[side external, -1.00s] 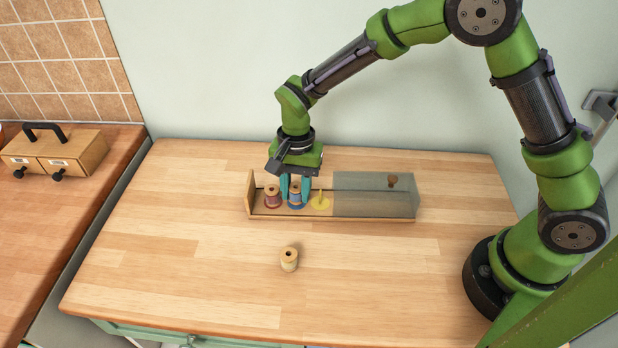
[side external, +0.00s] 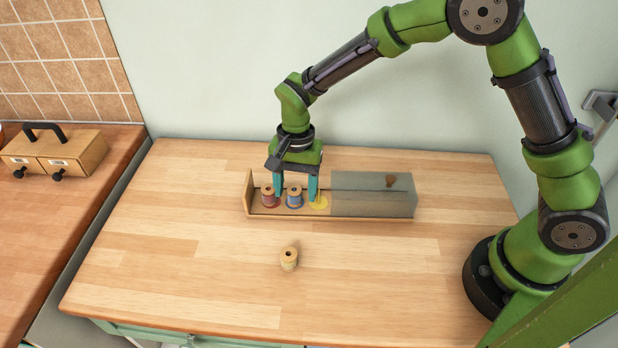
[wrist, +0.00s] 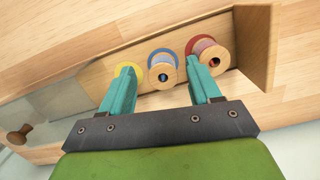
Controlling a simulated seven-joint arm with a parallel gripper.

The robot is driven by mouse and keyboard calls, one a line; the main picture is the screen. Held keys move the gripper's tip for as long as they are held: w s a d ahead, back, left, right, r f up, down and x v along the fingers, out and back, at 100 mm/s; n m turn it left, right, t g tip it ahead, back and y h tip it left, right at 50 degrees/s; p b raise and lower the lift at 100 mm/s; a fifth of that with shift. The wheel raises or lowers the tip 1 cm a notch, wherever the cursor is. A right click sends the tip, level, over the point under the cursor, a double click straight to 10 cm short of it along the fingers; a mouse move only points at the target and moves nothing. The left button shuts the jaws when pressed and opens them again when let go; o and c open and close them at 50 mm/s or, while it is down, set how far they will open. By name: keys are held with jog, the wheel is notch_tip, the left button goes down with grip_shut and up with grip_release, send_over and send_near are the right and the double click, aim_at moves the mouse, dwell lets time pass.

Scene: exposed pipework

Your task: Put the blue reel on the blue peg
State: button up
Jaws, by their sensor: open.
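The blue reel (side external: 294,197) stands upright in the open part of a wooden box, over the blue disc (wrist: 160,51). In the wrist view the blue reel (wrist: 162,73) shows its wooden top with the hole. My gripper (side external: 296,194) is open, with one finger on each side of the blue reel and visible gaps between. The left finger in the side view comes down between the red reel and the blue reel, the right one by the yellow disc (side external: 319,204).
The red reel (side external: 268,197) stands beside the blue one, near the box's end wall (side external: 248,193). A see-through cover with a brown knob (side external: 390,181) spans the box's right part.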

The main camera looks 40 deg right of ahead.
aim_at(304, 197)
notch_tip(304, 197, up, 15)
jog(key=w+d, duration=0.1)
jog(key=shift+d+r, duration=0.2)
jog(key=shift+d, duration=0.1)
jog(key=s+d+r+n+t, duration=0.3)
jog(key=s+d, duration=0.3)
jog(key=s, duration=0.3)
jog(key=s+d+r+n+t, duration=0.3)
jog(key=s+d+t, duration=0.2)
jog(key=s, duration=0.4)
jog(key=shift+d+y, duration=0.4)
jog(key=shift+d, duration=0.2)
